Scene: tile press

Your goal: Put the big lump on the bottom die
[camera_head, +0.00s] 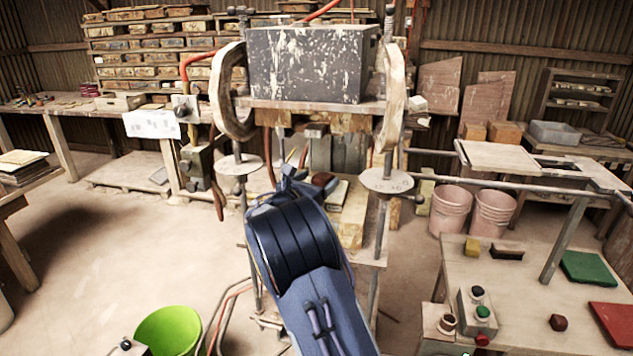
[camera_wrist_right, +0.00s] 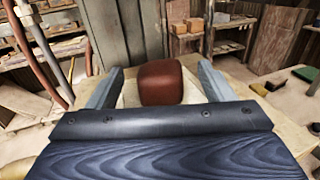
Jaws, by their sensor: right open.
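The big lump (camera_wrist_right: 161,84), a reddish-brown rounded block, sits on a pale, cream surface (camera_wrist_right: 131,94) that looks like the bottom die. In the head view the lump (camera_head: 322,179) shows just past my right gripper (camera_head: 304,180), at the press bed. My right gripper is open, with one finger on each side of the lump and a visible gap at both sides in the wrist view. My right arm hides most of the die in the head view. My left gripper is not in view.
The press's heavy upper block (camera_head: 312,65) hangs above, between two posts with round discs. A right-hand table (camera_head: 520,290) carries a small dark lump (camera_head: 558,323), push buttons and green and red mats. Pink buckets (camera_head: 451,210) and a green bucket (camera_head: 168,331) stand on the floor.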

